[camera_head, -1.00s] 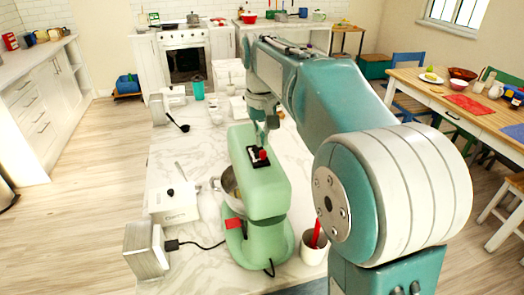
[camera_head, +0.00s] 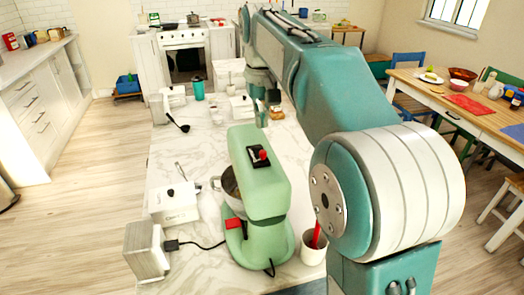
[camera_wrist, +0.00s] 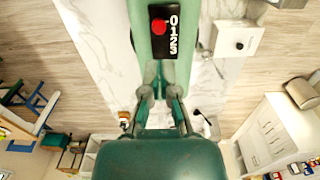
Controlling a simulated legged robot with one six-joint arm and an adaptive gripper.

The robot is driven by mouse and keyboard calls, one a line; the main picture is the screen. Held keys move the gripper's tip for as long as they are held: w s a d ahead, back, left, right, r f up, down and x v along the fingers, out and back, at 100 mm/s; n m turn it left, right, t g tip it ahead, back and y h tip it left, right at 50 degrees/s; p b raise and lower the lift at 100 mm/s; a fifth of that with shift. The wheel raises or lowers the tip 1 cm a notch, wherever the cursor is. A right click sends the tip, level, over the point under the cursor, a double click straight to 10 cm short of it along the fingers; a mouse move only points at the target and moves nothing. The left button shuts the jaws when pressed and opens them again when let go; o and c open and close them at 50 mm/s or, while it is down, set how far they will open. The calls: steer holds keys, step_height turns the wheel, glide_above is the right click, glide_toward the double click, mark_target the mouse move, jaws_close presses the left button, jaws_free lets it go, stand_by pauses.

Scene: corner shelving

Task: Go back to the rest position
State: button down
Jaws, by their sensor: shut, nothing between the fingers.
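My gripper (camera_head: 262,111) hangs from my teal arm above the marble counter, just beyond the green stand mixer (camera_head: 262,205) in the head view. In the wrist view, the fingers of my gripper (camera_wrist: 161,88) are together and empty. The mixer shows there too, at the top (camera_wrist: 152,12), with its red knob and number plate in front of the fingers. In the head view, the mixer stands upright with a metal bowl (camera_head: 230,184) under its head. My gripper looks apart from the mixer.
A wooden dining table (camera_head: 420,88) stands at right. Open floor (camera_head: 95,150) lies at left.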

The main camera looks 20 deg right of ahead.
steer(key=shift+s, duration=0.1)
steer(key=s+f+t, duration=0.2)
steer(key=s+f, duration=0.4)
steer(key=s, duration=0.6)
steer(key=s+f+t, duration=0.3)
steer(key=s+f, duration=0.2)
steer(key=s, duration=0.7)
steer(key=shift+s+f+t, duration=0.2)
steer(key=shift+f+t, duration=0.1)
steer(key=shift+f, duration=0.1)
steer(key=w+r+m+g, duration=0.3)
steer(key=w+r, duration=0.4)
steer(key=w, duration=0.3)
steer(key=w+r+m+g, duration=0.3)
steer(key=w+r, duration=0.5)
steer(key=w, duration=0.3)
steer(key=shift+f, duration=3.35)
